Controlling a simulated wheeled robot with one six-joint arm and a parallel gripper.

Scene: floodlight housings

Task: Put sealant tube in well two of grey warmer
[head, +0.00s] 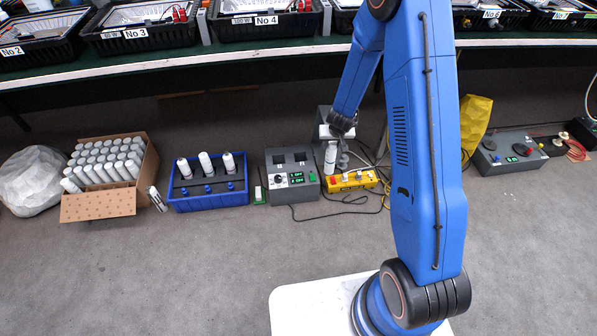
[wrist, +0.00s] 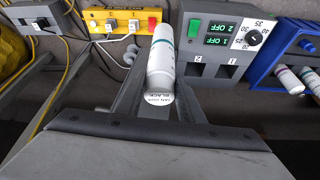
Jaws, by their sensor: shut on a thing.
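My gripper (head: 340,124) is shut on a white sealant tube (head: 330,157), which hangs below it to the right of the grey warmer. In the wrist view the tube (wrist: 163,58) lies between the two fingers (wrist: 160,103), its labelled end toward the camera. The grey warmer (head: 292,188) stands on the floor with a dial, a green display and a green switch. It has two dark square wells, both looking empty. In the wrist view the well marked 2 (wrist: 195,70) is nearer the tube, and the well marked 1 (wrist: 228,72) is farther right.
A yellow power strip (head: 352,181) with cables lies right of the warmer. A blue crate (head: 208,201) with several tubes and a cardboard box (head: 98,207) full of tubes stand left. A bench edge (head: 200,61) with black trays runs behind. Floor in front is mostly clear.

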